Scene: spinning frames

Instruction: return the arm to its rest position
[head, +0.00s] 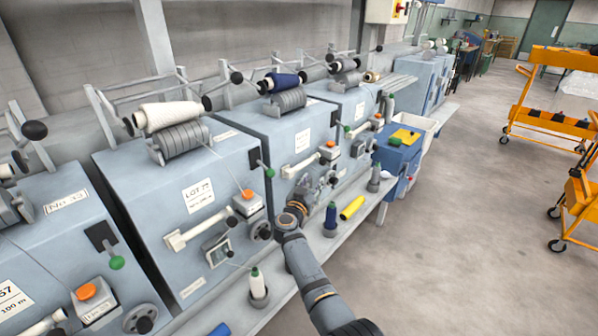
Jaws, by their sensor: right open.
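My right arm comes in from the bottom of the head view and reaches up to the front of the blue-grey spinning machines. My right gripper (328,181) is open, and nothing shows between its fingers. It is small and partly lost against the machine front, above the long shelf (283,303). A dark blue spool (330,216) stands upright on the shelf just below it, and a yellow spool (352,207) lies tilted to its right. My left arm and gripper are not in view.
Machine knobs and handles (186,233) jut out nearby. A blue box with a yellow top (398,150) stands beyond. Orange carts (550,100) are at right; the floor between is clear.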

